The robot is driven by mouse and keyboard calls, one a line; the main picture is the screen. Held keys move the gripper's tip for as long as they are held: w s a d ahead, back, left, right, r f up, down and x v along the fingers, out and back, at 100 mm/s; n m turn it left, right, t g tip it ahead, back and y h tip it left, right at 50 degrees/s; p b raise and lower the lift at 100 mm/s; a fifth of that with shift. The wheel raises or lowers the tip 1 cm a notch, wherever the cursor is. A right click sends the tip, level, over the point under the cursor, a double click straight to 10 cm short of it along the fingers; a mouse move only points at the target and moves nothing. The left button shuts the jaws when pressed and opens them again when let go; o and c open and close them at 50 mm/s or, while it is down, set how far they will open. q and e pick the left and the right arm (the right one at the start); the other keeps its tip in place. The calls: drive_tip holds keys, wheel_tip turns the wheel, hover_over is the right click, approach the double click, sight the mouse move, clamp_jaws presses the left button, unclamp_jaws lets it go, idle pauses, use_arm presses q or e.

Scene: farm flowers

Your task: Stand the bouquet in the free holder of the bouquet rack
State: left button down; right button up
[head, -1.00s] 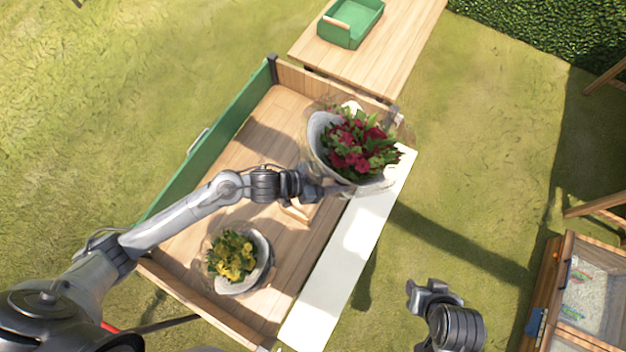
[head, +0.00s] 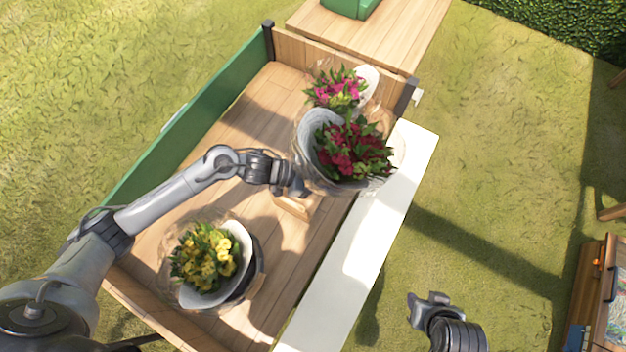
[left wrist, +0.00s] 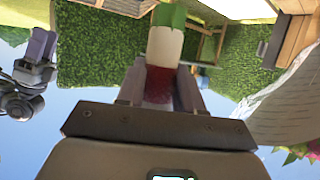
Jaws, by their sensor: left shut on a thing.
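The bouquet with dark red flowers (head: 350,150), in a pale paper wrap, is upright over the right side of the wooden cart bed. My left gripper (head: 302,190) is shut on it. In the left wrist view, its stem part (left wrist: 163,60), with red, white and green bands, is between the fingers. A small light wooden piece (head: 293,206), perhaps part of the rack, shows just below the gripper. The rest of the rack is hidden or unclear. My right gripper (head: 428,302) is off to the lower right over grass, its jaw opening unclear.
A yellow bouquet (head: 203,257) stands at the front of the bed and a pink one (head: 337,88) at the back, close behind the held bouquet. A green side wall (head: 190,125) and a white ledge (head: 352,255) border the bed.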

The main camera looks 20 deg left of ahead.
use_arm(q)
drive_tip(key=shift+w+a+f+b, duration=1.2)
drive_tip(key=shift+a+f+b, duration=0.35)
drive_tip(key=shift+f, duration=0.4)
drive_tip(key=shift+w+a+f+b, duration=1.25)
drive_tip(key=shift+a+f+b, duration=0.3)
drive_tip(key=shift+f, duration=0.4)
drive_tip(key=shift+w+a+f+b, duration=1.2)
drive_tip(key=shift+a+f+b, duration=0.3)
drive_tip(key=shift+f, duration=0.45)
drive_tip(key=c, duration=0.7)
unclamp_jaws()
drive_tip(key=shift+f, duration=0.15)
